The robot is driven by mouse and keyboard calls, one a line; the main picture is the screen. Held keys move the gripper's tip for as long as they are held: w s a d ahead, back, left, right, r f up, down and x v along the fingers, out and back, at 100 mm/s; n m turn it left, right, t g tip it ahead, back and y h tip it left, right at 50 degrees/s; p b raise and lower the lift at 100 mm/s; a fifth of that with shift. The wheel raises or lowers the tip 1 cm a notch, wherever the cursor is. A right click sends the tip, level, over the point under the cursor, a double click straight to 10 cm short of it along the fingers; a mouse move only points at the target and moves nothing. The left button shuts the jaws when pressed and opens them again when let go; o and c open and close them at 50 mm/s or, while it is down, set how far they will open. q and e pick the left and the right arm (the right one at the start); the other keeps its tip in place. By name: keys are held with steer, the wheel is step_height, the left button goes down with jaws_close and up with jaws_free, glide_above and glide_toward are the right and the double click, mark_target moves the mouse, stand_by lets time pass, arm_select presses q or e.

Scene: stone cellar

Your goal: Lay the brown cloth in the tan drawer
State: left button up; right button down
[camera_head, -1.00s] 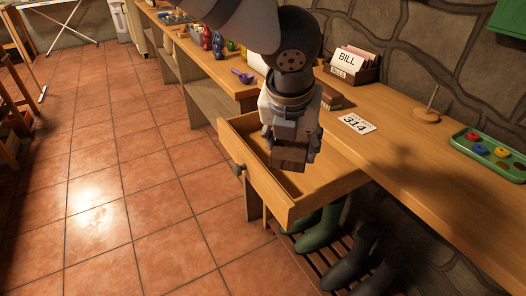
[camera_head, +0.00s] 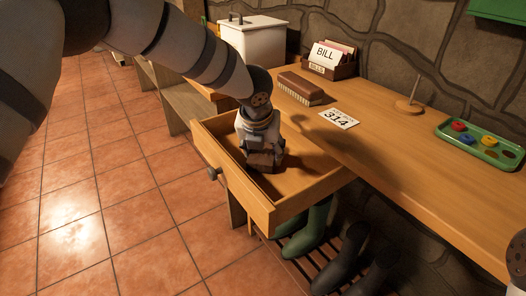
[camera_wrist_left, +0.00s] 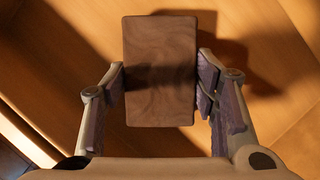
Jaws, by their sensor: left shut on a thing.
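The brown cloth (camera_wrist_left: 160,90) is a folded, flat rectangle, clear between the fingers in the left wrist view. It also shows under the gripper in the head view (camera_head: 261,161). My left gripper (camera_head: 263,158) is shut on it, with a finger at each side edge (camera_wrist_left: 160,88). The tan drawer (camera_head: 240,189) is pulled out from under the counter. Gripper and cloth are inside its outline, low over the drawer floor. The cloth's shadow falls on the floor to its right. I cannot tell whether the cloth touches the floor. My right gripper is not in view.
The wooden counter (camera_head: 400,150) carries a brush (camera_head: 301,88), a "314" card (camera_head: 338,118), a bill box (camera_head: 331,66), a peg stand (camera_head: 409,106) and a green tray (camera_head: 481,146). Green boots (camera_head: 309,228) and dark boots (camera_head: 345,260) stand below. The visible drawer floor around the cloth looks clear.

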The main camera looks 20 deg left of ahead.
arm_select(q)
steer(key=o, duration=1.1)
steer(key=shift+f, duration=0.15)
steer(key=shift+o, duration=0.2)
steer(key=p+v, duration=0.2)
steer(key=v, duration=1)
steer(key=shift+r, duration=0.3)
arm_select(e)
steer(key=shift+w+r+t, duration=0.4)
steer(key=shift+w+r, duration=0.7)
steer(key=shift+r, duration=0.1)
arm_select(q)
steer(key=shift+f, duration=0.1)
